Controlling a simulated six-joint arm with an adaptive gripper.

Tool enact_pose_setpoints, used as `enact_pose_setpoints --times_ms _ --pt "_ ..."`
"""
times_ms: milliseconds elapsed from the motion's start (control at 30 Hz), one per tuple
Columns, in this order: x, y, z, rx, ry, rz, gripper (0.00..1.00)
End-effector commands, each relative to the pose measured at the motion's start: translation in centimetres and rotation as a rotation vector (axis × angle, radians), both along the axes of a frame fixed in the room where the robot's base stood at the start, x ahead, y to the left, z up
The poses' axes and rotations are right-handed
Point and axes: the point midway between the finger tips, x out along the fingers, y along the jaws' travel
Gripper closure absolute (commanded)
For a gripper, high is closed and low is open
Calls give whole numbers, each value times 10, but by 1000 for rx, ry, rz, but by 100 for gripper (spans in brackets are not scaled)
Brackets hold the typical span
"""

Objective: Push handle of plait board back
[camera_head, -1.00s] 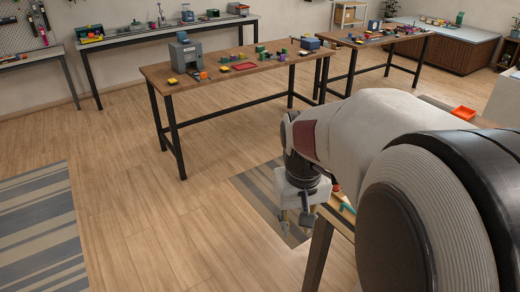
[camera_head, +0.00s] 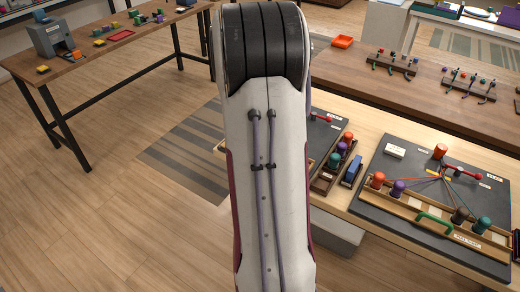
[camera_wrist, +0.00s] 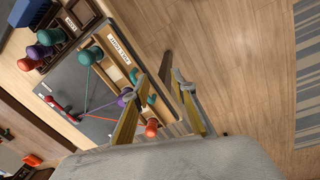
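The plait board (camera_head: 385,152) is a dark grey slab on the bench at the right in the head view. A wooden rack along its front edge carries a green handle (camera_head: 435,222) between pairs of spools. Cords run from an orange spool (camera_head: 378,180), a purple spool (camera_head: 398,188), a brown spool (camera_head: 460,215) and a teal spool (camera_head: 481,225) toward the board's middle. The board also shows tilted in the wrist view (camera_wrist: 75,77). There my gripper (camera_wrist: 160,88) is open and empty, its fingers apart near the rack's edge. The head view hides my gripper.
A tray of spools (camera_head: 335,160) and a blue block (camera_head: 352,170) stand left of the board. A white label block (camera_head: 395,151) and a red lever (camera_head: 462,172) sit on the board. An orange tray (camera_head: 342,41) lies on the brown bench behind. Floor shows beyond the bench.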

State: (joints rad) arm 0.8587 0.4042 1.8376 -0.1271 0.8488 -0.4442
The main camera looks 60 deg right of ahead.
Motion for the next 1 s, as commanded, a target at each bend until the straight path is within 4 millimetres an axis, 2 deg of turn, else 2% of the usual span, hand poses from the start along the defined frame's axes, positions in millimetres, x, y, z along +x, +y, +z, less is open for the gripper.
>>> enact_pose_setpoints --times_ms 200,400,667,1000 --pt "9 -37 -10 -25 8 100 74" --pt "24 -59 5 -78 1 227 74" --pt "26 -62 7 -86 13 325 74" --pt "26 -62 7 -86 14 331 74"
